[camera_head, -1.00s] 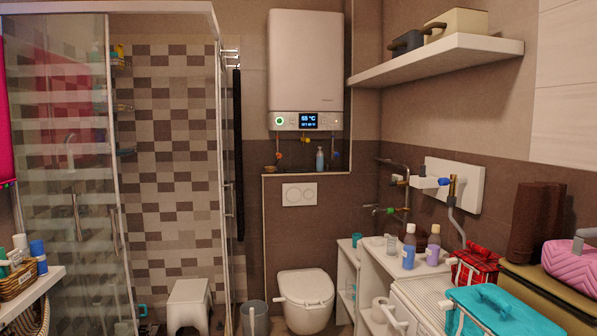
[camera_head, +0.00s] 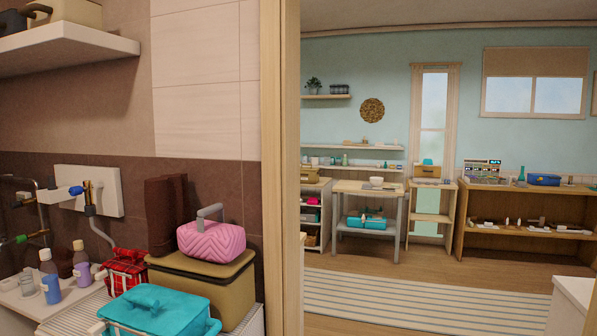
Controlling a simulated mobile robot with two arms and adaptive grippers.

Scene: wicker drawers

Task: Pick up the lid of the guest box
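I cannot tell which container is the guest box; no label is readable. On the washer-like top at lower left stands a teal box with a teal lid and handle (camera_head: 155,306). Behind it are a tan box with a dark-edged lid (camera_head: 236,287), a pink quilted case (camera_head: 211,242) on top of that box, and a red plaid box (camera_head: 125,270). Across the other room, a teal box (camera_head: 366,221) sits on the table's lower shelf, a blue box (camera_head: 543,180) on the right counter, and a yellow-brown box (camera_head: 427,171) on a narrow stand. Neither gripper is in view.
A wooden door frame (camera_head: 281,150) separates the bathroom from the other room. Bottles (camera_head: 50,282) stand left of the boxes. A striped rug (camera_head: 400,305) lies on open floor. A white furniture corner (camera_head: 573,300) juts in at lower right.

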